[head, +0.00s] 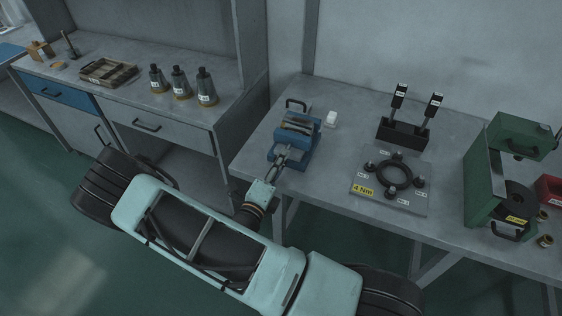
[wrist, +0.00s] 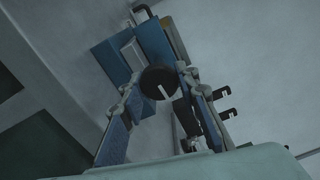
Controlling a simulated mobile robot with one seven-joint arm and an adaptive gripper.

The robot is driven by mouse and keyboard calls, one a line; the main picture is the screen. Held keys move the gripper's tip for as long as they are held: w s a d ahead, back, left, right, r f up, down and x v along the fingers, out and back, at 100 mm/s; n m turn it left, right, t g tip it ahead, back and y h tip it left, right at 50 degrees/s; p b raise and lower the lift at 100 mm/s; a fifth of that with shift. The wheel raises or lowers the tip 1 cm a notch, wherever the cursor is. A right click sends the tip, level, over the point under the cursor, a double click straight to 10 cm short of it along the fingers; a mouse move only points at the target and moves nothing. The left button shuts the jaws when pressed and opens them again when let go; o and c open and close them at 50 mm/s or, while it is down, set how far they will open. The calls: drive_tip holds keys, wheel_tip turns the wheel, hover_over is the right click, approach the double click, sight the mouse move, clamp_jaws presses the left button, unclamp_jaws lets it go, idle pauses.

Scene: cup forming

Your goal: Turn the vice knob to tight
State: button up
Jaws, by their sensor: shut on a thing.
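The blue vice (head: 310,143) stands near the left front edge of the grey workbench in the head view. It also shows at the top of the wrist view (wrist: 155,42). Its round black knob (wrist: 158,80) has a white line mark and faces the wrist camera. My gripper (head: 279,158) reaches the front of the vice from below. In the wrist view its two fingers (wrist: 159,88) are on either side of the knob and shut on it. The head view hides the knob behind the gripper. I cannot read any tight marking.
A plate with a black ring (head: 394,172) and a "4 Nm" label, a black holder with two tools (head: 402,132) and a green machine (head: 480,180) stand farther right. A drawer bench (head: 130,100) is at left.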

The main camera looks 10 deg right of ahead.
drive_tip(key=m, duration=0.3)
drive_tip(key=shift+f+m, duration=0.1)
drive_tip(key=shift+m, duration=0.3)
drive_tip(key=m, duration=0.3)
drive_tip(key=shift+m+b, duration=0.3)
drive_tip(key=shift+b, duration=0.1)
drive_tip(key=m+b, duration=0.1)
drive_tip(key=m, duration=0.5)
drive_tip(key=shift+a+f, duration=0.15)
drive_tip(key=m+b, duration=0.3)
drive_tip(key=m, duration=0.3)
drive_tip(key=shift+w+a+m, duration=0.1)
drive_tip(key=shift+m, duration=0.3)
drive_tip(key=m+b, duration=0.3)
drive_tip(key=m, duration=0.1)
drive_tip(key=shift+m+b, duration=0.8)
drive_tip(key=shift+m, duration=0.5)
drive_tip(key=o, duration=1.2)
drive_tip(key=shift+r, duration=0.2)
drive_tip(key=shift+c, duration=0.2)
